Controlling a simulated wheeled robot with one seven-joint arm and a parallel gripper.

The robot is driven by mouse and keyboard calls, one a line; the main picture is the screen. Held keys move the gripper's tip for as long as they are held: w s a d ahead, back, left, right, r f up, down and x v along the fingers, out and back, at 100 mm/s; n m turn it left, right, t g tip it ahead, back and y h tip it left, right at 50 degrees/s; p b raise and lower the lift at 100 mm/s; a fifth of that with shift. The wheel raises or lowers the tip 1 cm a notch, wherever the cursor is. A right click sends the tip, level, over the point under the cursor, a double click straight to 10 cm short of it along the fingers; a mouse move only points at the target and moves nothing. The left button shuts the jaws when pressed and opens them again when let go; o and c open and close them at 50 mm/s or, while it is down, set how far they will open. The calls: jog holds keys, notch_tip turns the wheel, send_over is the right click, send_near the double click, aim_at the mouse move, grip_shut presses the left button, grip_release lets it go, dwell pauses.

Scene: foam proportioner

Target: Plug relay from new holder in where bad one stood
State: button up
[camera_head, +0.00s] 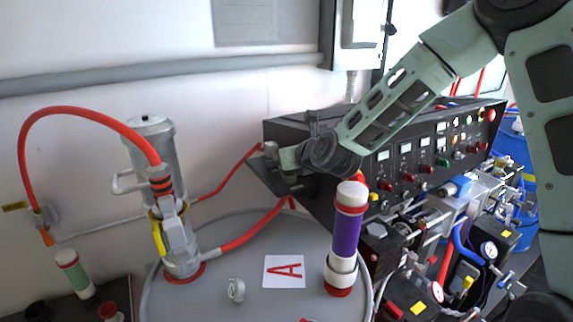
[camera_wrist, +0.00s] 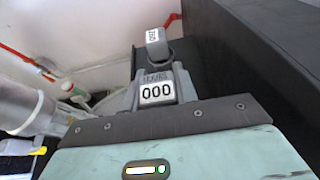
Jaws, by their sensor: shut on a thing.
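My gripper (camera_head: 283,158) is at the left end of the black control panel, above its dark side shelf. In the wrist view its jaws (camera_wrist: 157,88) are shut on a grey block with a white "000" label, which I take as the relay (camera_wrist: 157,93). Beyond it, a second grey block (camera_wrist: 155,42) with a small label stands on the dark surface. A small grey piece (camera_head: 270,147) shows at my gripper's tip in the head view; I cannot tell which block it is. The relay's underside and any socket below it are hidden.
The black panel (camera_head: 380,155) rises beside my gripper. The round grey table (camera_head: 235,262) bears a white card with a red A (camera_head: 284,271), a small round grey piece (camera_head: 236,289) and a purple-banded cylinder (camera_head: 346,235). A metal cylinder with red hoses (camera_head: 180,225) stands left.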

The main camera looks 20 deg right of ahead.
notch_tip(320, 180, up, 13)
jog(key=p, duration=0.2)
jog(key=shift+f, duration=0.2)
